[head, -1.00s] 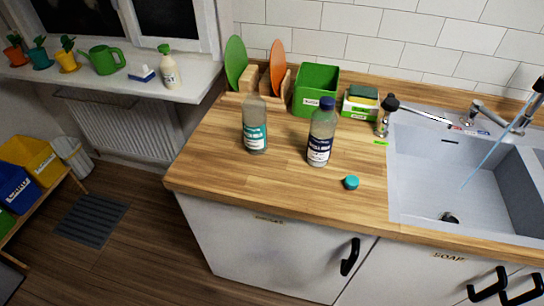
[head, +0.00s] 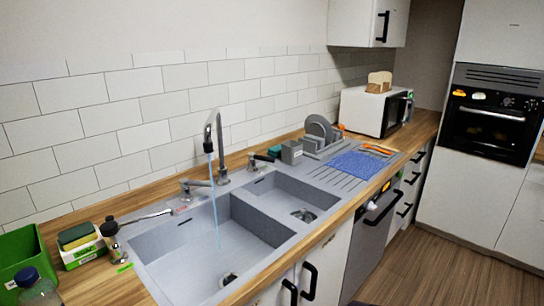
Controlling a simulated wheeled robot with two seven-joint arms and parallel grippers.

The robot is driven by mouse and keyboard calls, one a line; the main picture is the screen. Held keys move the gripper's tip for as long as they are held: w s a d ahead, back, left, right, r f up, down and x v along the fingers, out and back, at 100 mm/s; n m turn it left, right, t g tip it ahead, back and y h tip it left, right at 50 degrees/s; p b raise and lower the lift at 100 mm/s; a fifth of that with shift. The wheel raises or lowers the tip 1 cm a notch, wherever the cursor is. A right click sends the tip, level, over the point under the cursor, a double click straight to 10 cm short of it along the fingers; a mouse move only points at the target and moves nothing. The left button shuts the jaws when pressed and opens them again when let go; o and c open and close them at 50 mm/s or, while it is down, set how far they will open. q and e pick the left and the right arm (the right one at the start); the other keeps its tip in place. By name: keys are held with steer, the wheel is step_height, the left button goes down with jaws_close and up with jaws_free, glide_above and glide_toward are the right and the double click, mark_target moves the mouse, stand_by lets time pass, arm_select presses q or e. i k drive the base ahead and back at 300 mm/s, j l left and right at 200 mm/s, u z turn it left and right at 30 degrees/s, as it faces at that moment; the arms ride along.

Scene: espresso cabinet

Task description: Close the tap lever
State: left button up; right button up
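A tall chrome tap (head: 212,140) stands at the back of the grey double sink (head: 150,252). A thin blue stream of water (head: 215,205) runs from its spout into the left basin. A short chrome lever (head: 195,184) sits just left of the tap's base, on the sink's back edge, with a small red and blue mark (head: 180,210) near it. Neither of my grippers is in view, and nothing touches the tap or lever.
A black-topped dispenser (head: 110,228), a sponge box (head: 80,245), a green bin (head: 22,258) and a blue-capped bottle (head: 35,287) stand left of the sink. A dish rack (head: 322,140), blue mat (head: 355,164) and microwave (head: 372,110) are to the right.

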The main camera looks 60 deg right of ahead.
mark_target(252, 155)
steer(key=z, duration=1.75)
steer(key=l+u, duration=0.2)
steer(key=u, duration=0.2)
steer(key=i+l+u, duration=0.1)
steer(key=l+u, duration=0.4)
steer(key=u, duration=0.25)
